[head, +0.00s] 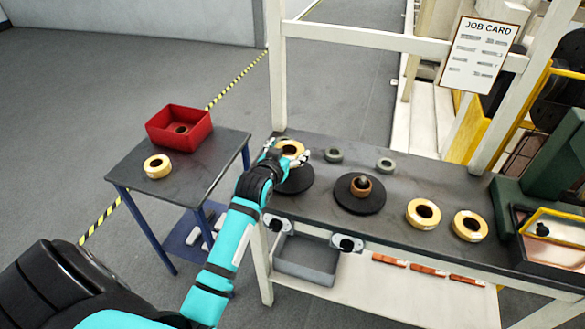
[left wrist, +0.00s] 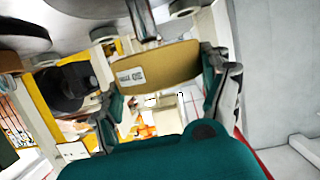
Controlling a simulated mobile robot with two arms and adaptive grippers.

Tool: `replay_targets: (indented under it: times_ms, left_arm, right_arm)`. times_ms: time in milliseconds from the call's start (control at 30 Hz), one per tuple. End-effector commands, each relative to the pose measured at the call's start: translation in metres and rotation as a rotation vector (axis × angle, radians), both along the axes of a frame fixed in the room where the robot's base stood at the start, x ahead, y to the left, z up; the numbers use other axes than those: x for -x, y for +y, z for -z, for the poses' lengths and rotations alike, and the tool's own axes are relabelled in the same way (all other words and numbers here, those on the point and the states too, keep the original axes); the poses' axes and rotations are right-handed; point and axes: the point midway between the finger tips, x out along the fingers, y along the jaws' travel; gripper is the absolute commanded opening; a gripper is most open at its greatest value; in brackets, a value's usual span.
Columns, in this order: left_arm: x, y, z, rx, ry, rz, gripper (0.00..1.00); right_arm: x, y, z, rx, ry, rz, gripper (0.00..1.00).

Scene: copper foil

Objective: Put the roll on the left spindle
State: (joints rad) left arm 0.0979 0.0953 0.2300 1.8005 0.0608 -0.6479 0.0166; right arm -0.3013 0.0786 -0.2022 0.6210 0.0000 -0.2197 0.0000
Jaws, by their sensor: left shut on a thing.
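My left gripper (head: 284,151) is shut on a tan roll (head: 291,153). In the left wrist view the roll (left wrist: 160,68) sits between the two fingers with a printed label on its side. In the head view the roll shows above the back part of the left spindle's black disc (head: 298,185). The left spindle's post is hidden by the gripper and roll, so I cannot tell whether the roll is around it. The right spindle's black disc (head: 348,202) carries a brown core (head: 361,189) around its post. My right gripper is not in view.
Two grey rings (head: 333,155) (head: 385,165) lie behind the spindles. Two tan rolls (head: 411,214) (head: 470,236) lie at right on the bench. A side table (head: 213,160) holds a red bin (head: 172,144) and another roll (head: 157,174). A white upright (head: 277,80) stands close behind my left gripper.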

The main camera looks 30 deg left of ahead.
Motion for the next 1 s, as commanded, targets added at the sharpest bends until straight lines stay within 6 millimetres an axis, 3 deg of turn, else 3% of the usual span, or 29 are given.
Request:
replay_targets:
  times_ms: [167, 433, 867, 900, 1000]
  left_arm:
    - [0.000, 0.000, 0.020, 0.001, -0.002, 0.001, 0.44]
    - [0.000, -0.001, 0.054, 0.000, -0.001, 0.001, 0.44]
    - [0.000, -0.001, 0.062, 0.000, -0.003, 0.001, 0.44]
    - [0.000, -0.001, 0.061, 0.000, -0.002, 0.001, 0.84]
    - [0.000, -0.001, 0.061, 0.000, -0.002, 0.001, 0.97]
  right_arm:
    - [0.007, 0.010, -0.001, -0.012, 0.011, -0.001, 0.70]
    - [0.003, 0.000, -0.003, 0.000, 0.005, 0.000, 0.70]
    - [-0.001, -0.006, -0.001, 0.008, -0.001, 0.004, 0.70]
    - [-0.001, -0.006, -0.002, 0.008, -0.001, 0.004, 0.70]
    - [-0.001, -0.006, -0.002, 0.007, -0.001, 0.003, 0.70]
